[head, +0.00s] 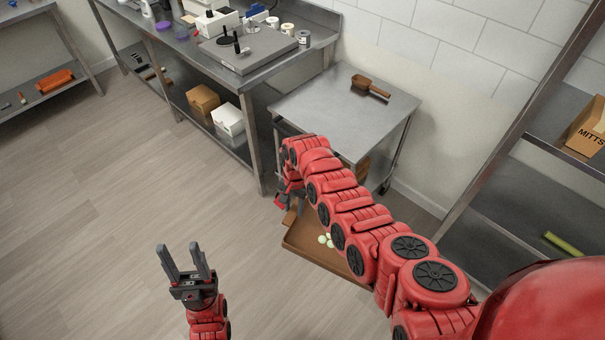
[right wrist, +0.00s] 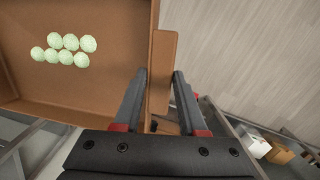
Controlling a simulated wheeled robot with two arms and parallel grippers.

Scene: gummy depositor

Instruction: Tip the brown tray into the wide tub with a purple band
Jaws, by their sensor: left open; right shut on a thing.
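The brown tray (head: 305,246) is held low over the floor beside the steel cart, partly hidden behind my right arm. In the right wrist view the tray (right wrist: 105,95) has several round pale green gummies (right wrist: 65,48) grouped on its bottom. My right gripper (right wrist: 160,78) is shut on the tray's side handle (right wrist: 162,58); in the head view this gripper (head: 284,203) is small and partly hidden. My left gripper (head: 183,246) is open and empty over the floor, apart from the tray. I cannot make out a wide tub with a purple band in either view.
The steel cart (head: 345,115) carries a brown scoop (head: 370,87). The workbench at the back holds a grey plate machine (head: 248,48), small jars and a purple lid (head: 182,34). A shelf with a MITTS box (head: 588,128) stands at right. The floor at left is free.

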